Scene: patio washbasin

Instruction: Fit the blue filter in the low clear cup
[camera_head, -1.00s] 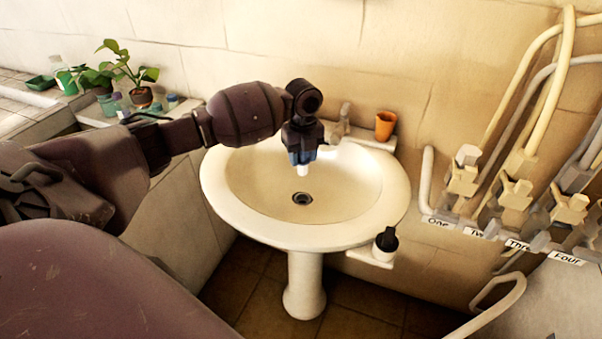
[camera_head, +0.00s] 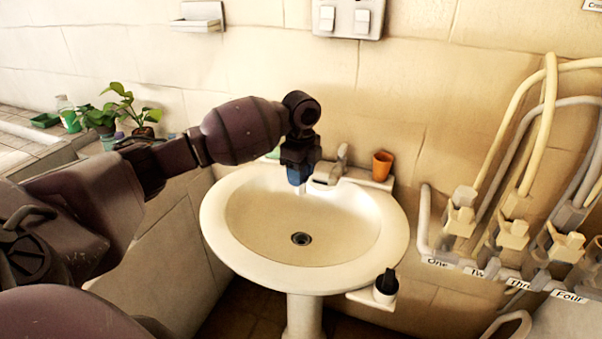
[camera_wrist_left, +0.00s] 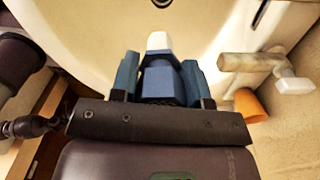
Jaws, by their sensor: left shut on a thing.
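My left gripper (camera_head: 300,166) is over the back left part of the washbasin (camera_head: 235,262). It is shut on a blue piece with a white tip, which I take for the blue filter (camera_head: 298,178). The filter points tip down above the bowl. In the left wrist view the blue body and white tip of the filter (camera_wrist_left: 160,78) show between the two blue-grey fingers. I cannot make out the low clear cup for sure. My right gripper is not in view.
A tap (camera_head: 335,168) and an orange cup (camera_head: 382,165) stand at the basin's back rim. A white holder (camera_head: 372,299) with a dark item juts out at the front right. Hoses with valves (camera_head: 512,235) line the right wall. Potted plants (camera_head: 125,105) stand at the left.

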